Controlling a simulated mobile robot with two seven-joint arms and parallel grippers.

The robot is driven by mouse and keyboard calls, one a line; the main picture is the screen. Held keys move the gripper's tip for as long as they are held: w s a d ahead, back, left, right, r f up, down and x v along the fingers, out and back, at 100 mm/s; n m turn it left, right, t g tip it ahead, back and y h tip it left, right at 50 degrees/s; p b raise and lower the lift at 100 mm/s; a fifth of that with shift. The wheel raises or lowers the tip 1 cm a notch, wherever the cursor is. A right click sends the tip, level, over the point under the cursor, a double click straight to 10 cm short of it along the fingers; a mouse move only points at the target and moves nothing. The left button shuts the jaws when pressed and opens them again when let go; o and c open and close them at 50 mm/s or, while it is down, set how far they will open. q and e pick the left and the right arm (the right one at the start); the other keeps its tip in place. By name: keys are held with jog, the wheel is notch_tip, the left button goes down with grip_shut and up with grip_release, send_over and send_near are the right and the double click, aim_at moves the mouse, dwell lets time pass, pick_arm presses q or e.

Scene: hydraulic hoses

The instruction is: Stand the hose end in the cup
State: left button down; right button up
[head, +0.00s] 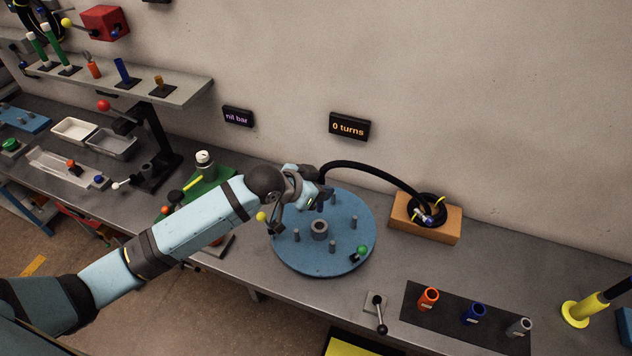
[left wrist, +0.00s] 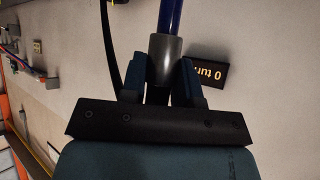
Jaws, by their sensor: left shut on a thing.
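My left gripper (head: 316,194) is above the back of the round blue turntable. In the left wrist view it (left wrist: 160,82) is shut on the grey collar of the hose end (left wrist: 164,54), with a blue part extending beyond the collar. The black hose (head: 375,167) arches right from the gripper to a coil on an orange-brown block (head: 442,233). An orange cup (head: 428,299), a blue cup (head: 474,314) and a grey cup (head: 519,327) stand on a dark mat at front right, away from the gripper. My right gripper is not in view.
The blue turntable (head: 290,258) has several grey pegs and a green knob (head: 362,251). A small lever (head: 378,312) stands left of the cup mat (head: 410,313). A yellow flanged post (head: 583,309) is at far right. A wall display (head: 350,127) reads "0 turns".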

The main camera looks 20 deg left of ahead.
aim_at(320, 210)
pick_arm(q)
jog(key=shift+f, duration=0.1)
pick_arm(e)
jog(key=shift+a, duration=0.1)
pick_arm(q)
jog(key=shift+f+b, duration=0.4)
jog(key=shift+f, duration=0.35)
jog(key=shift+f+b, duration=0.7)
jog(key=shift+f, duration=1.35)
pick_arm(e)
jog(key=shift+f+n, duration=0.3)
jog(key=shift+f, duration=0.45)
pick_arm(q)
jog(key=shift+r, duration=0.1)
pick_arm(e)
jog(key=shift+w+r, duration=0.1)
jog(key=shift+r, duration=0.3)
pick_arm(q)
jog(key=shift+p, duration=1)
pick_arm(e)
jog(key=shift+r, duration=0.75)
pick_arm(q)
jog(key=shift+f+b, duration=1.3)
jog(key=shift+f, duration=1.35)
pick_arm(e)
jog(key=shift+f, duration=1.25)
pick_arm(q)
jog(key=c, duration=0.8)
grip_release()
